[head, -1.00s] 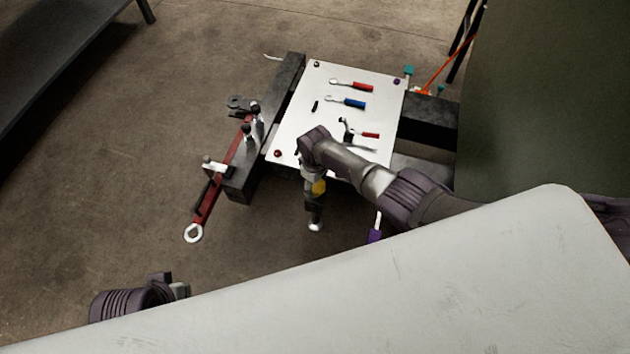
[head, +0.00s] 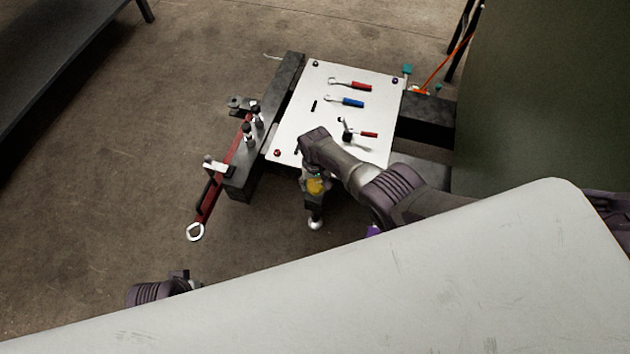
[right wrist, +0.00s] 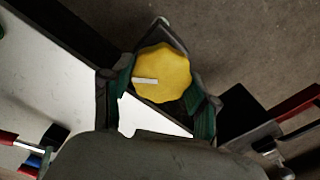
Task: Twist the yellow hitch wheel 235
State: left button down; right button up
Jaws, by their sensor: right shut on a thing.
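The yellow hitch wheel (head: 316,186) is at the near edge of the white tool board, above a silver ball end. In the right wrist view the wheel (right wrist: 163,73) is a scalloped yellow disc with a white mark pointing left. My right gripper (head: 313,176) is at the wheel from above. Its green-padded fingers (right wrist: 163,85) are on both sides of the wheel and shut on it. In the head view the hand partly covers the wheel. My left arm (head: 160,290) shows at the lower left; its fingertips are hidden behind the grey panel.
The white board (head: 300,110) carries a red-handled tool (head: 352,85), a blue-handled tool (head: 346,102) and others. A dark beam (head: 268,125) and a red bar (head: 212,195) lie left. A large grey panel (head: 400,290) fills the foreground.

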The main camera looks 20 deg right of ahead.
aim_at(315, 183)
jog(key=shift+s, duration=0.1)
dwell(0.3)
jog(key=o, duration=1.2)
jog(key=shift+c, duration=0.2)
jog(key=shift+r, duration=0.1)
jog(key=shift+r, duration=0.2)
notch_tip(315, 183, up, 11)
jog(key=shift+r, duration=0.2)
